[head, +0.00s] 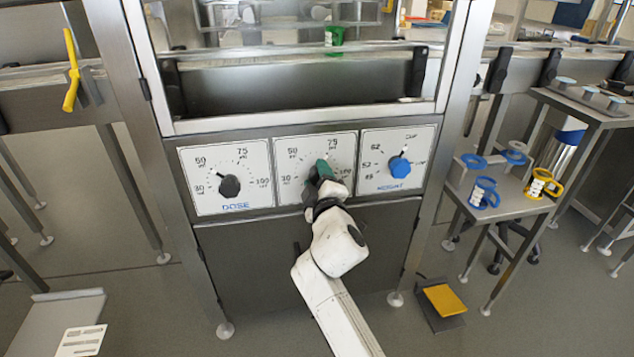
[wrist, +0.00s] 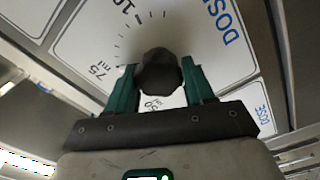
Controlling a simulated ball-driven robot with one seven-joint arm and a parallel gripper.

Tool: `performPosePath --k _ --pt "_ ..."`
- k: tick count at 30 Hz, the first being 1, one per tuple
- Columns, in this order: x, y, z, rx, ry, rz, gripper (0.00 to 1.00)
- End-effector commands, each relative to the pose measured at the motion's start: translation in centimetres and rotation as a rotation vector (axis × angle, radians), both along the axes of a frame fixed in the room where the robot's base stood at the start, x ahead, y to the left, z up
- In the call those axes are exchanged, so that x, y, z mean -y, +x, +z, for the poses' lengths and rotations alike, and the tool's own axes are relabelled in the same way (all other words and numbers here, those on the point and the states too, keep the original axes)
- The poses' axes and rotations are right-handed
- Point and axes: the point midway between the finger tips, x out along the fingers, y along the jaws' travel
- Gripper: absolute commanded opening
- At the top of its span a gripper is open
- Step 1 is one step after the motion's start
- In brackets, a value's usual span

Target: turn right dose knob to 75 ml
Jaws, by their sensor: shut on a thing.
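The right dose knob is on the middle panel (head: 286,153) of the machine front. In the wrist view it shows as a dark round knob (wrist: 160,72) between two green fingers. My gripper (head: 322,172) is shut on it, one finger on each side, and covers most of it in the head view. In the wrist view the 75 ml mark (wrist: 100,72) lies left of the knob and the 50 mark is partly hidden below it. I cannot tell exactly where the knob's pointer stands.
The left dose knob (head: 229,187) is black, on the panel to the left. The blue height knob (head: 399,167) is close to the right of my gripper. A yellow pedal (head: 445,300) lies on the floor. A side table at right holds yellow (head: 541,186) and blue-handled containers (head: 484,194).

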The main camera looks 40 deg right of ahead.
Motion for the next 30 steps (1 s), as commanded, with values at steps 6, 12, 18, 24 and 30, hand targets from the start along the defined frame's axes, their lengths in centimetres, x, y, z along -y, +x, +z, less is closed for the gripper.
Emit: performPosePath --k 6,12,18,24,30 --pt "0.21 -0.14 -0.32 0.009 0.026 -0.005 0.22" --pt "0.22 -0.15 -0.34 0.009 0.028 -0.006 0.22" --pt "0.23 -0.16 -0.34 0.009 0.027 -0.006 0.57" --pt "0.13 -0.09 -0.20 0.012 0.025 -0.003 0.73" --pt "0.04 -0.09 -0.11 0.012 0.024 -0.002 0.73"
